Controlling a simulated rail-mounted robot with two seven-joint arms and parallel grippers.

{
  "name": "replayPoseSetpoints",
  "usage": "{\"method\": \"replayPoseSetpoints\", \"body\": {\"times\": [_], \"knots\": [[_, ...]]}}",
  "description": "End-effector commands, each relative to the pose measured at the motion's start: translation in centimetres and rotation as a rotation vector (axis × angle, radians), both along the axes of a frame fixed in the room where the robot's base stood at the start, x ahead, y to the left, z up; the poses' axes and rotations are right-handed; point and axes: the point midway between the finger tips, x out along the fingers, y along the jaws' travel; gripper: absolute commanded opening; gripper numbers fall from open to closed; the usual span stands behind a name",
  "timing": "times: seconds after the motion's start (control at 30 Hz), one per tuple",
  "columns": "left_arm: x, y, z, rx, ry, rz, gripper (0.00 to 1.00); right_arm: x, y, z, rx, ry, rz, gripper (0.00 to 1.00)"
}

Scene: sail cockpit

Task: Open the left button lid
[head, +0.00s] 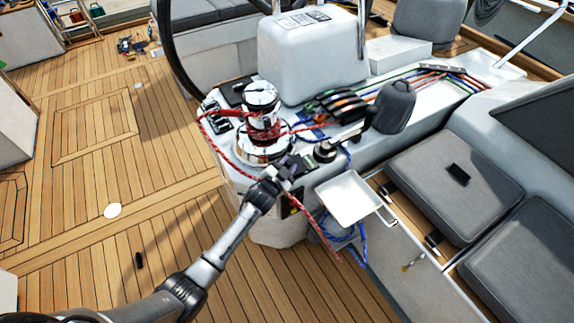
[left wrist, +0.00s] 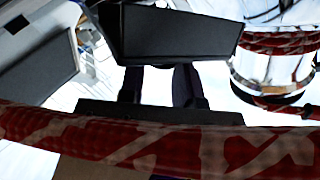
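My left gripper (head: 286,172) reaches to the console edge, just right of the winch (head: 262,125). In the left wrist view its two dark fingers (left wrist: 160,84) stand apart, with white surface visible between them. A black box-like lid (left wrist: 170,34) lies right at the fingertips and hides their ends. I take it for the left button lid, but cannot tell whether it is raised or touched. In the head view the lid area is small, dark and partly covered by the gripper. My right gripper is not in view.
A red rope (left wrist: 60,140) crosses close in front of the wrist camera and hangs beside the gripper in the head view. Another dark panel (left wrist: 40,75) shows left in the wrist view.

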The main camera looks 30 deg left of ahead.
Motion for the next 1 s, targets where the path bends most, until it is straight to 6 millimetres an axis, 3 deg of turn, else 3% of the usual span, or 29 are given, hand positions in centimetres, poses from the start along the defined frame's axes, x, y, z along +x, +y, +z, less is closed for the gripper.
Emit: {"method": "replayPoseSetpoints", "body": {"times": [0.37,1.0], "knots": [[-0.6,0.0,0.1,0.000,0.001,0.000,0.35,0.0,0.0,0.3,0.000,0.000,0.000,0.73],[-11.5,-1.0,1.3,-0.001,0.002,0.000,0.35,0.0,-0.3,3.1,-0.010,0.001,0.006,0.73]]}}
